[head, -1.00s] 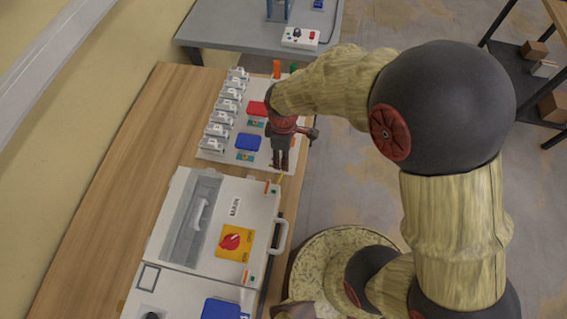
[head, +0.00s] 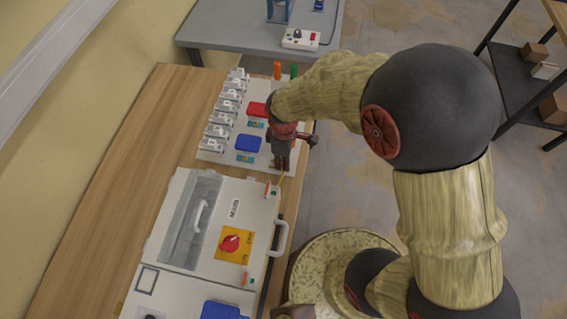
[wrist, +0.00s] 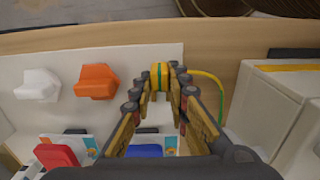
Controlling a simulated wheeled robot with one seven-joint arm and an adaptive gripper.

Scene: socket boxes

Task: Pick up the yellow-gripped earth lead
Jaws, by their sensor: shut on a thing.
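The earth lead (wrist: 159,72) has a yellow grip with a green band, seen upright between my fingertips in the wrist view. Its thin yellow-green cable (wrist: 212,78) curves off to the right. My gripper (wrist: 161,88) is shut on the grip, one fingertip on each side. In the head view my gripper (head: 281,163) points down over the near right edge of the white socket board (head: 262,168). There the grip is hidden by the fingers, and a bit of yellow cable (head: 280,181) shows below them.
A red-lidded socket (head: 257,109) and a blue-lidded socket (head: 248,142) sit just left of my gripper. A row of grey-white units (head: 222,117) lines the board's left side. The large MAIN box (head: 268,213) stands close below. An orange piece (wrist: 97,81) is beside the grip.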

